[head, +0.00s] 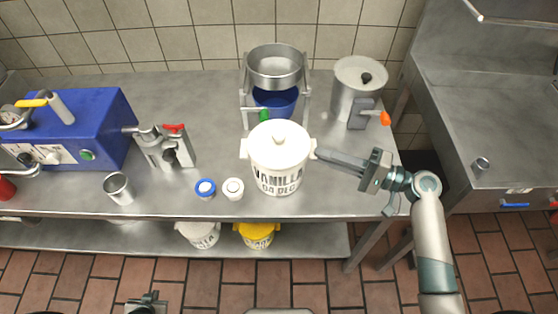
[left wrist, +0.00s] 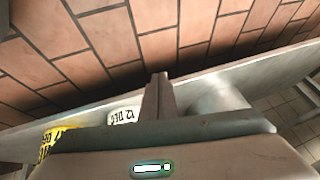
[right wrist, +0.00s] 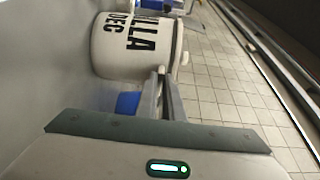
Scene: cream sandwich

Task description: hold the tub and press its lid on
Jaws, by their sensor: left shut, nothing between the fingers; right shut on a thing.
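The white tub (head: 279,180), with black lettering, stands upright near the front edge of the steel table. Its white lid (head: 279,143) with a round knob lies on top; I cannot tell how tightly it sits. My right gripper (head: 319,154) comes from the right and is shut on the tub's side ear. In the right wrist view the tub (right wrist: 125,50) is at the fingertips (right wrist: 163,74). My left gripper (head: 150,297) is low at the bottom of the head view, away from the tub. Its fingers (left wrist: 159,78) are shut and empty in the left wrist view.
Two small jars, blue-rimmed (head: 205,188) and white (head: 233,188), stand left of the tub, with a steel cup (head: 119,188) farther left. A sieve stand (head: 275,70) and steel pot (head: 356,90) are behind. White (head: 199,235) and yellow (head: 258,235) tubs sit on the lower shelf.

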